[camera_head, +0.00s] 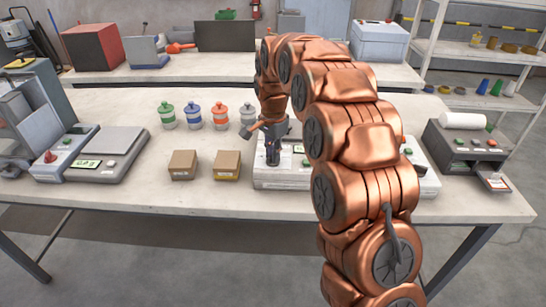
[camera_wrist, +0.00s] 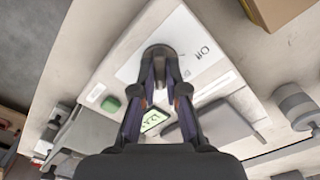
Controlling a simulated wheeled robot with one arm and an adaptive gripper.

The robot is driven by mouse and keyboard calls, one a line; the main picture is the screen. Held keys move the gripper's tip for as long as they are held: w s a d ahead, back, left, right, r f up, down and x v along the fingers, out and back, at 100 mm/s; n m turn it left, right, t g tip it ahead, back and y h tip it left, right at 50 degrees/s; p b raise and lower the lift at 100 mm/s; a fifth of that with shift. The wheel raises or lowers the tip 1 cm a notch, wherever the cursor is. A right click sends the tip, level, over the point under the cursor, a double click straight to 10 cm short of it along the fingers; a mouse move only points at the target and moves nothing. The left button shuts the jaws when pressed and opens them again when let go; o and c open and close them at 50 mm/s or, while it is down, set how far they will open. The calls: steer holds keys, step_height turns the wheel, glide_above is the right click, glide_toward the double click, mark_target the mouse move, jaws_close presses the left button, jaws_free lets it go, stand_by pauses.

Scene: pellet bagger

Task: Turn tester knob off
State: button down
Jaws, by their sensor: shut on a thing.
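The tester (camera_head: 275,183) is a pale, low box near the front of the table, partly hidden behind my arm in the head view. In the wrist view its white panel (camera_wrist: 180,35) carries a dark grey knob (camera_wrist: 159,53), with the word "Off" to the knob's right. A green button and a lit green display (camera_wrist: 154,121) also show there. My gripper (camera_wrist: 160,78) is shut on the knob, one finger on each side. In the head view my gripper (camera_head: 272,151) points down onto the tester; the knob is hard to make out there.
Two brown boxes (camera_head: 183,165) stand left of the tester, with several capped jars (camera_head: 193,116) behind them. A scale (camera_head: 104,151) is further left. A dark grey device (camera_head: 465,150) stands at the right end. The table's front strip is clear.

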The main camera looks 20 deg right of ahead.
steer(key=n+b, duration=0.2)
steer(key=n, duration=0.3)
steer(key=shift+w+n+b, duration=0.1)
steer(key=shift+n+b, duration=0.2)
steer(key=shift+b, duration=0.1)
steer(key=n+b, duration=0.1)
steer(key=n, duration=0.3)
steer(key=shift+a+n, duration=0.1)
steer(key=shift+n, duration=0.2)
steer(key=n+b, duration=0.1)
steer(key=n, duration=0.9)
steer(key=shift+r+n, duration=0.1)
steer(key=shift+n, duration=0.2)
steer(key=shift+a, duration=0.1)
steer(key=c, duration=1.2)
jaws_free()
